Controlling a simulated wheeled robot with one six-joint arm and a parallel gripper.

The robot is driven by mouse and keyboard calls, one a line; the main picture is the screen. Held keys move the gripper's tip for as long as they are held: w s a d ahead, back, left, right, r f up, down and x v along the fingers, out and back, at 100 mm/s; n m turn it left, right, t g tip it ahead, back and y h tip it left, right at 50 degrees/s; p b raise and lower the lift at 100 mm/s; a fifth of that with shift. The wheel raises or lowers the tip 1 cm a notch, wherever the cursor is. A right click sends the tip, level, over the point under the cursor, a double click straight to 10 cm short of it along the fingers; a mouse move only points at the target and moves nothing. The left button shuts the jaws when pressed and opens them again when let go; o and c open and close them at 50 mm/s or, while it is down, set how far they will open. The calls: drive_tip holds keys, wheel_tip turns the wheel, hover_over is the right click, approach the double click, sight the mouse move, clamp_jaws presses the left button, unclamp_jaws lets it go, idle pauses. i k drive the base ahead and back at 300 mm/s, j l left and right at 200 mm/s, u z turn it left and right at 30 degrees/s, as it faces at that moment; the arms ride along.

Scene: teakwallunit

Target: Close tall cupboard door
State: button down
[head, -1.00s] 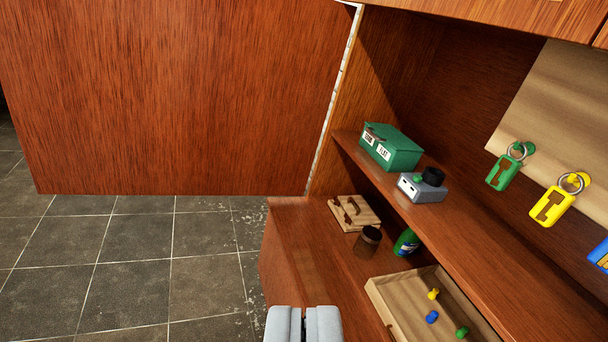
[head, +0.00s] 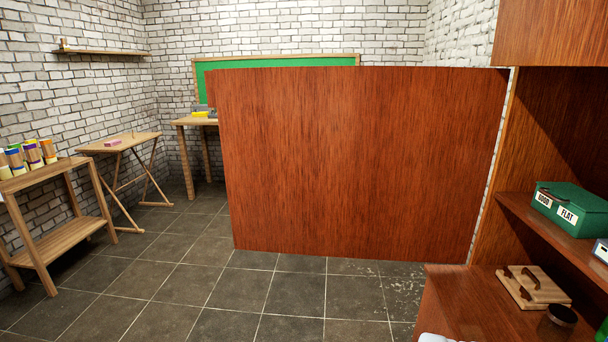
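The tall cupboard door (head: 355,160) is a large reddish-brown wooden panel in the middle of the head view.
A green box (head: 570,207) stands on the shelf. A wooden board with handles (head: 532,288) and a dark jar (head: 560,318) are below it. Tiled floor (head: 290,295) is clear before the door. A wooden rack (head: 60,235) and small table (head: 120,143) stand left.

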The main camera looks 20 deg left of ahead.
sight(370, 162)
drive_tip(key=i+j+u, duration=0.1)
drive_tip(key=u, duration=0.35)
drive_tip(key=i+j+u, duration=0.1)
drive_tip(key=u, duration=0.3)
drive_tip(key=i+u, duration=0.25)
drive_tip(key=u, duration=0.2)
drive_tip(key=i, duration=3.75)
drive_tip(key=i+j+z, duration=0.1)
drive_tip(key=i+z, duration=0.4)
drive_tip(key=i+j+z, duration=0.25)
drive_tip(key=i+z, duration=0.2)
drive_tip(key=z, duration=3.45)
